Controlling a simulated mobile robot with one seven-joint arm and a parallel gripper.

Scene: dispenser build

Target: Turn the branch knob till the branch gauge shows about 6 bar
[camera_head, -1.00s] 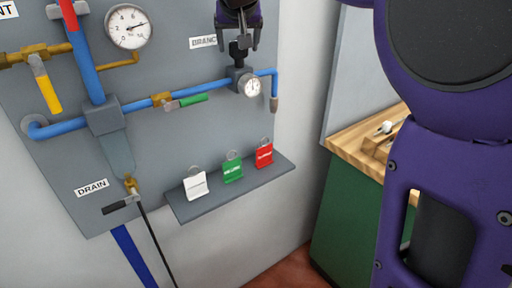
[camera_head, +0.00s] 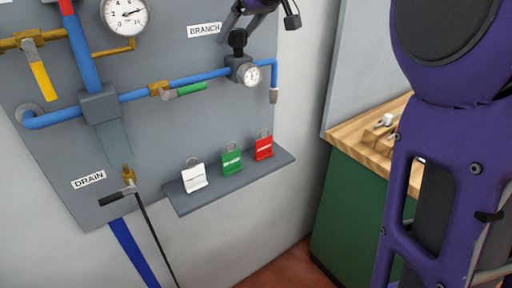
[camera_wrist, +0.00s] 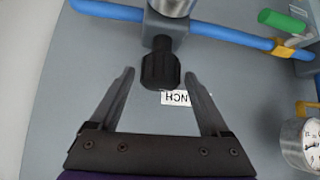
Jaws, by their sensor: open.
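The branch knob (camera_head: 238,40) is a black knob on top of the grey regulator block under the BRANCH label. In the wrist view the knob (camera_wrist: 161,70) lies just beyond the fingertips, between their lines. The branch gauge (camera_head: 250,75) is a small white dial on the front of that block; its reading is too small to tell. My gripper (camera_head: 262,20) is at the top edge of the head view, up and right of the knob. In the wrist view my gripper (camera_wrist: 160,85) is open and empty, its fingers apart and clear of the knob.
A blue pipe (camera_head: 205,77) with a green-handled valve (camera_head: 190,89) runs left of the regulator. A large gauge (camera_head: 125,14) sits upper left. Below, a grey shelf (camera_head: 225,186) holds white, green and red tags. A wooden-topped green bench (camera_head: 345,190) stands at right.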

